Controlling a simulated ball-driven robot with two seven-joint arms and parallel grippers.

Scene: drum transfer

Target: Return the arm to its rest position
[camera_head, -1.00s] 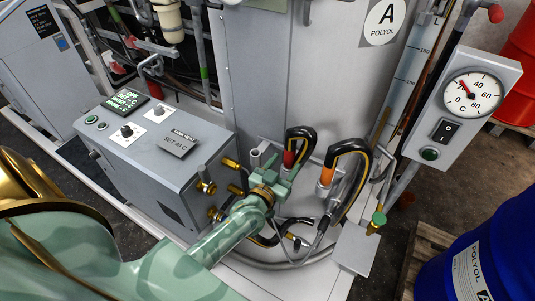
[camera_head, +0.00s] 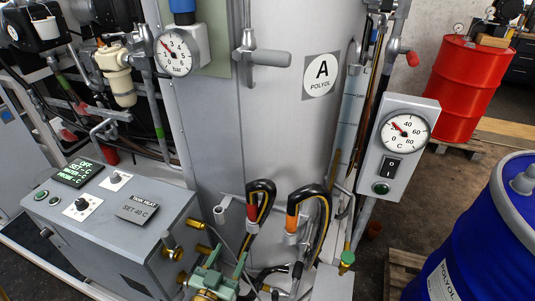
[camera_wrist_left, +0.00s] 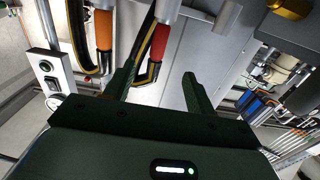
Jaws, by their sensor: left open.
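My left gripper (camera_head: 227,263) shows at the bottom edge of the head view, its two green fingers apart and nothing between them. It is in front of the black hoses with the red sleeve (camera_head: 252,212) and the orange sleeve (camera_head: 291,222). In the left wrist view the open fingers (camera_wrist_left: 157,82) point toward the tank base. The red sleeve (camera_wrist_left: 159,42) shows beyond the gap between them, and the orange sleeve (camera_wrist_left: 104,30) is to the left. I cannot tell the exact clearance. Most of my left arm is out of the head view. My right gripper is not in view.
The grey control box (camera_head: 150,220) with brass fittings stands left of my gripper. The tall tank marked A (camera_head: 290,120) is behind it. A temperature gauge panel (camera_head: 397,150), a blue drum (camera_head: 480,240) and a red drum (camera_head: 462,90) are at the right.

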